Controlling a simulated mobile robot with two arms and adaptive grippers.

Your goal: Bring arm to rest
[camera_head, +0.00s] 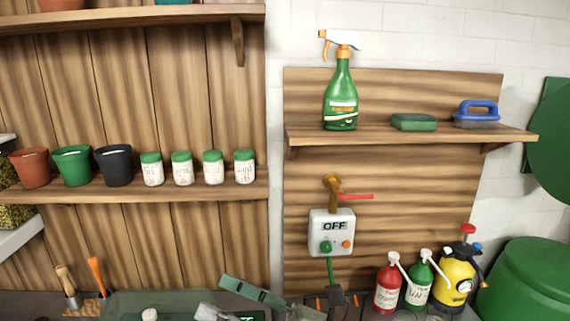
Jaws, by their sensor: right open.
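Only a small pale grey part of what seems to be my right gripper (432,314) shows at the bottom edge, right of the middle. Its fingers are mostly cut off by the frame. I see nothing held in it. It is low in the picture, in front of the bottles and well below the upper right shelf. My left gripper does not clearly show.
A bench with a green bar (252,292), red bottle (387,290), green bottle (419,287) and yellow sprayer (455,275) runs along the bottom. An OFF switch box (332,233) is on the wall. Shelves hold a spray bottle (341,98), pots and jars.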

